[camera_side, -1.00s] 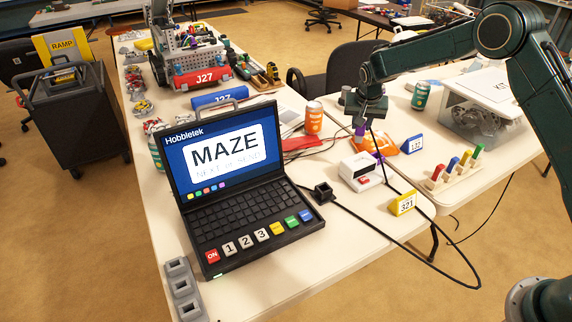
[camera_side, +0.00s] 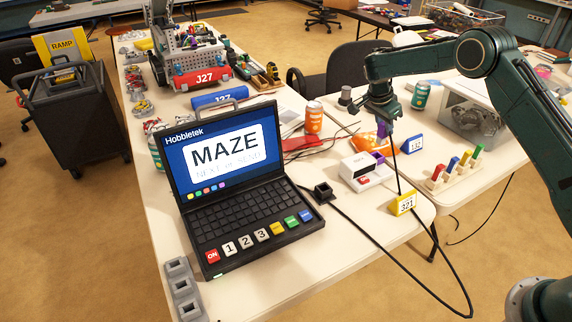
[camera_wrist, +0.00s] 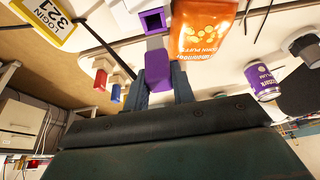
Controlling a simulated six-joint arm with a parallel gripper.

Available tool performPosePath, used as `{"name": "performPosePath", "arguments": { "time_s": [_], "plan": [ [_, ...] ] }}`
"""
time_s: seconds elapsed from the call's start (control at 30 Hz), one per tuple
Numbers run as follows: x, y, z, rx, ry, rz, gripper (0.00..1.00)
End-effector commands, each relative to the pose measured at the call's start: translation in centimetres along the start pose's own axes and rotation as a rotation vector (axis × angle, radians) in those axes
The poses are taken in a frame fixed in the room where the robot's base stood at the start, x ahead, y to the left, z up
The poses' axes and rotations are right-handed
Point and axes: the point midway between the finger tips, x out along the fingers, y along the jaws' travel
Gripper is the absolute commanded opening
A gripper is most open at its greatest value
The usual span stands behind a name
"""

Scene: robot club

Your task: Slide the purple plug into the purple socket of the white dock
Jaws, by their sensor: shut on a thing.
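The purple plug (camera_wrist: 157,70) is held between the fingers of my gripper (camera_wrist: 160,88), its grey metal tip pointing at the purple socket (camera_wrist: 153,20). In the side view my gripper (camera_side: 382,118) is above the white dock (camera_side: 364,170), with a little of the purple plug (camera_side: 381,131) showing below the fingers. The purple socket (camera_side: 378,158) is on the dock's right side. In the side view the plug is above the socket, with a visible gap. A black cable hangs from the plug past the dock's right side.
An orange bag (camera_side: 362,142) lies behind the dock. A blue number sign (camera_side: 412,144) and a rack of coloured pegs (camera_side: 455,168) are to the right. A yellow "321" sign (camera_side: 403,204) stands in front. A black laptop (camera_side: 240,180) and a square black block (camera_side: 324,194) are left.

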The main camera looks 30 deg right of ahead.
Motion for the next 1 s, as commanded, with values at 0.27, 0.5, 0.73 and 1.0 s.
{"name": "performPosePath", "arguments": {
  "time_s": [0.27,0.5,0.73,1.0],
  "plan": [
    [1.1,0.0,0.4,-0.002,0.001,0.000,0.02],
    [2.4,0.0,1.0,-0.003,0.000,0.000,0.02],
    [3.3,0.0,1.4,-0.003,0.000,-0.001,0.02],
    [3.6,0.0,1.5,-0.003,-0.001,-0.001,0.02]
  ]
}}
